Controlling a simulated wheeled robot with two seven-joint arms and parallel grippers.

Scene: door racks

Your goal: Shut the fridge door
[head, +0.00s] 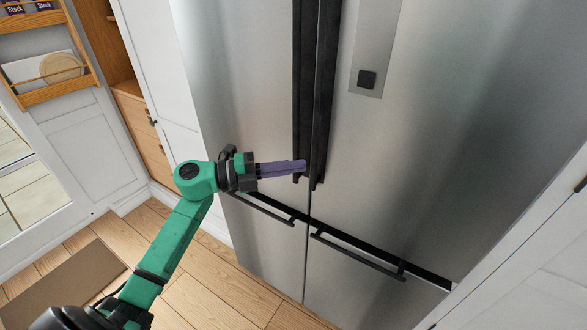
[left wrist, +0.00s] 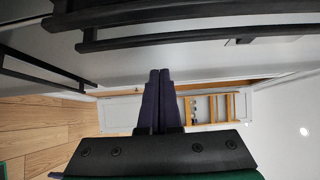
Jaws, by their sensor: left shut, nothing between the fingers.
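The steel fridge fills the middle and right of the head view, with a left upper door (head: 240,90) and a right upper door (head: 440,130). Two long dark vertical handles (head: 317,90) stand side by side at the seam. The upper doors look about flush; any small gap is hidden behind the handles. My left gripper (head: 303,166) is shut and empty, its purple fingertips at the lower end of the handles. I cannot tell whether they touch. In the left wrist view the closed fingers (left wrist: 160,75) point toward the pale door face, with dark handle bars (left wrist: 170,18) above.
Lower fridge fronts carry horizontal dark handles (head: 355,254). A white cabinet door (head: 155,65) stands left of the fridge, and a white panel (head: 530,260) stands close on the right. A wooden rack (head: 55,80) hangs at far left.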

